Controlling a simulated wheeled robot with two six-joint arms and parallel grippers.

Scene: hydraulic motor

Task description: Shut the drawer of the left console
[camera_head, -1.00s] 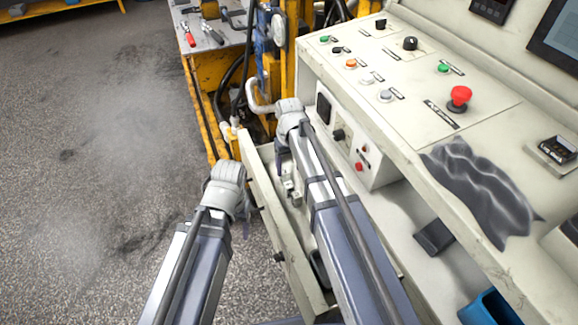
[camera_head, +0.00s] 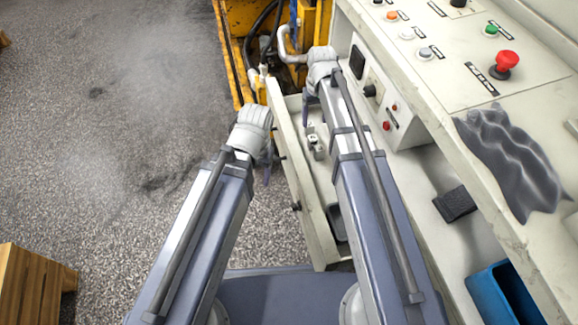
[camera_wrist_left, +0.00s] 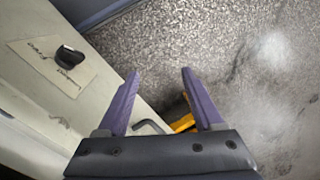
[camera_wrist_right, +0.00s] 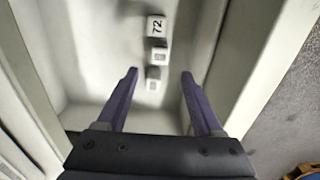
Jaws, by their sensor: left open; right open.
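The left console's cream drawer (camera_head: 303,190) stands open, pulled out to the left from under the console (camera_head: 395,165). My left gripper (camera_head: 267,168) is outside the drawer, left of its front panel. In the left wrist view its fingers (camera_wrist_left: 158,82) are apart and empty, beside a cream face with a black knob (camera_wrist_left: 68,56), apparently the drawer front. My right gripper (camera_head: 306,108) is above the far part of the drawer. In the right wrist view its fingers (camera_wrist_right: 158,80) are open and empty over the drawer's inside. My right arm hides part of the drawer.
Small blocks (camera_head: 314,146) lie in the drawer. The console top holds a red mushroom button (camera_head: 507,62) and a grey crumpled cloth (camera_head: 510,160). A blue bin (camera_head: 500,295) stands lower right. Yellow machinery (camera_head: 235,50) is beyond the drawer.

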